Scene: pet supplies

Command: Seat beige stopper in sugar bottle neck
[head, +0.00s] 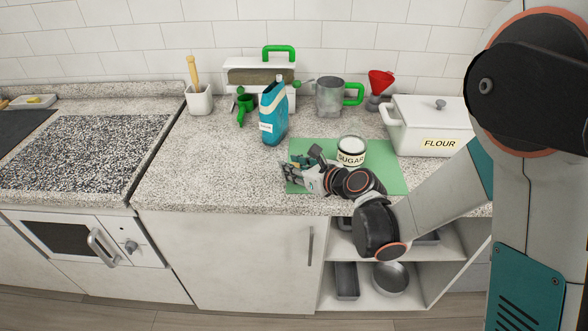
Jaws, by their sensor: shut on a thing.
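The sugar bottle (351,153) is a short, pale, wide-mouthed jar labelled SUGAR. It stands upright on the green mat (388,182), and a white round top shows inside its dark rim. My gripper (292,168) is low over the left part of the mat, to the left of and in front of the jar. Its fingers point left, away from the jar. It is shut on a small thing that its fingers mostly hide. I cannot make out the beige stopper clearly in this view. My wrist covers the mat in front of the jar.
A blue bottle (273,115) stands just behind and left of the mat. A metal mug with a green handle (330,97), a red funnel (380,82) and a white FLOUR box (428,127) stand behind and right. The counter left of the mat (205,165) is clear.

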